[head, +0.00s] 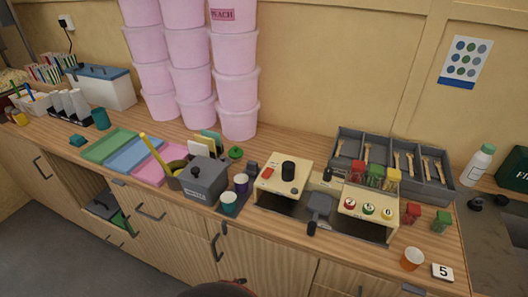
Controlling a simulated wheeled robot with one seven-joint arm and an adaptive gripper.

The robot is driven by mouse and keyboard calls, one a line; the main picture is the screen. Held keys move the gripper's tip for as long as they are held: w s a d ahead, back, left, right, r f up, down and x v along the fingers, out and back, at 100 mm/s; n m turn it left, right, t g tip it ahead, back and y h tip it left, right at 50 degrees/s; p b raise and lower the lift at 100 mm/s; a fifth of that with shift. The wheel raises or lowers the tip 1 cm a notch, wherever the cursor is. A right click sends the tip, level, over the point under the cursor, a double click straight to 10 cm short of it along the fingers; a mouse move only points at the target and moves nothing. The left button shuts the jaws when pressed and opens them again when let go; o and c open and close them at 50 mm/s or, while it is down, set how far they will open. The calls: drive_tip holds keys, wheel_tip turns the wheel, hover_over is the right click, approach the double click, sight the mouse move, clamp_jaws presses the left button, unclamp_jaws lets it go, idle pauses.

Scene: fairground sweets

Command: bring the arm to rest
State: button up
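My gripper is not in view, so I cannot see whether it is open or shut. A dark rounded shape with a reddish edge shows at the bottom edge of the head view; I cannot tell which part it is. The wooden counter (290,238) runs across the head view along the wall.
A cream machine (269,187) with a dark scoop-like piece (319,207) stands mid-right. A grey box (205,178), coloured trays (108,146), pink tubs (238,88) and a divided cutlery box (432,187) crowd the counter. An orange cup (412,259) stands near the front edge.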

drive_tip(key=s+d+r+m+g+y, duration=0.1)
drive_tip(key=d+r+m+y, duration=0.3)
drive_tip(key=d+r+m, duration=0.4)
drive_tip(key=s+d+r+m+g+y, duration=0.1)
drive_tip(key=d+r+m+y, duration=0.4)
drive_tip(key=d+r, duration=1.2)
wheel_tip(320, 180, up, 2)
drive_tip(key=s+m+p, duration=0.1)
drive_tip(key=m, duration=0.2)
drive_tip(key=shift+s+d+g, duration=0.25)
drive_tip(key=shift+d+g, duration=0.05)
